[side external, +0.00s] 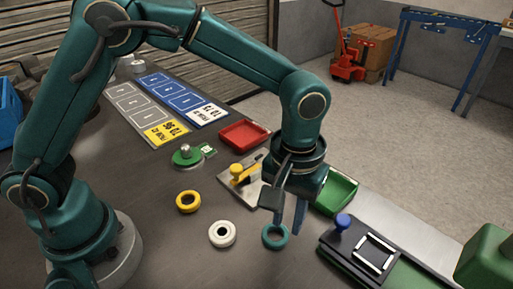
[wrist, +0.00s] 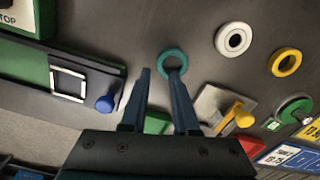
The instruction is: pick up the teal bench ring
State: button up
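The teal bench ring (side external: 275,246) lies flat on the dark bench, near the front. It also shows in the wrist view (wrist: 173,51), just beyond my fingertips. My gripper (side external: 288,225) points down above the bench, close to the ring. In the wrist view my gripper (wrist: 159,73) is open, with a gap between its two fingers and nothing between them. The right fingertip overlaps the ring's near edge there and hides a little of it. I cannot tell whether they touch.
A white ring (side external: 222,243) and a yellow ring (side external: 188,210) lie left of the teal ring. A plate with a yellow knob (side external: 237,172), a red tray (side external: 244,145) and a green tray (side external: 350,190) are behind. A black fixture with a blue knob (side external: 343,221) stands right.

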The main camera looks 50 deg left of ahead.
aim_at(285, 237)
jog(key=shift+f, duration=2.25)
grip_shut()
jog(key=shift+r, duration=0.15)
jog(key=shift+r, duration=0.6)
notch_tip(285, 237, up, 3)
jog(key=shift+f, duration=0.1)
jog(key=w+a+r, duration=0.1)
jog(key=a+r, duration=0.5)
jog(key=a, duration=0.5)
jog(key=shift+a+r, duration=0.35)
jog(key=shift+r, duration=0.05)
